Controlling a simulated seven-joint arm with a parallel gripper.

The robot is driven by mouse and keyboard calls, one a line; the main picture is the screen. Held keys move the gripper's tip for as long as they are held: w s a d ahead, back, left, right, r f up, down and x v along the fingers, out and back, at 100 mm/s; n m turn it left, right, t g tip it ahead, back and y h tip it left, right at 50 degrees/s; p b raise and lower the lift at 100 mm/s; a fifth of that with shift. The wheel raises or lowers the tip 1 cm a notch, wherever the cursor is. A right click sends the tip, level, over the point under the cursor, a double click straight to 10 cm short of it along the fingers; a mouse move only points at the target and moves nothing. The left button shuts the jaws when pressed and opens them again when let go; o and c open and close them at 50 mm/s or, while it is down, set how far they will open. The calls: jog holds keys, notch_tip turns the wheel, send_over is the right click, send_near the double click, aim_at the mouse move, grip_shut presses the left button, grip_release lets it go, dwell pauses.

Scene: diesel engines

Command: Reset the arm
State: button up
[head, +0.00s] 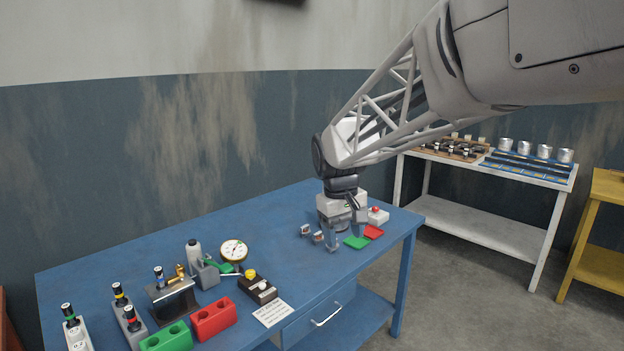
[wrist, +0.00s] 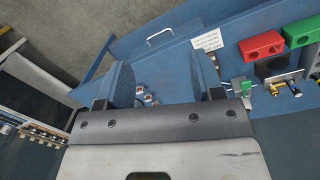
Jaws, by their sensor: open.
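My gripper (head: 346,238) is above the right end of the blue table (head: 270,224), pointing down. In the wrist view my gripper (wrist: 164,72) has its two fingers wide apart with nothing held between them. Small metal fittings (head: 318,237) stand on the table just left of the gripper in the head view. In the wrist view these fittings (wrist: 147,97) show beyond and between the fingers, apart from them. How high the fingertips are above the table is hard to tell.
A green pad (head: 356,243), a red pad (head: 373,232) and a white box with a red button (head: 377,215) lie close by the gripper. Red (head: 213,319) and green holders, a gauge (head: 233,251) and several tools crowd the left end. A white shelf table (head: 490,227) stands behind right.

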jog(key=s+d+f+m+t, duration=0.1)
jog(key=s+d, duration=0.3)
jog(key=s, duration=0.6)
jog(key=s+d+f+m+t, duration=0.1)
jog(key=s+d+f+m, duration=0.1)
jog(key=s, duration=0.8)
jog(key=s+d+f+m, duration=0.1)
jog(key=s+d, duration=0.4)
jog(key=s, duration=0.5)
jog(key=shift+s+d+f+m+t+y, duration=0.15)
jog(key=shift+d+f+m+t+y, duration=0.2)
jog(key=shift+m, duration=0.25)
jog(key=shift+c, duration=0.2)
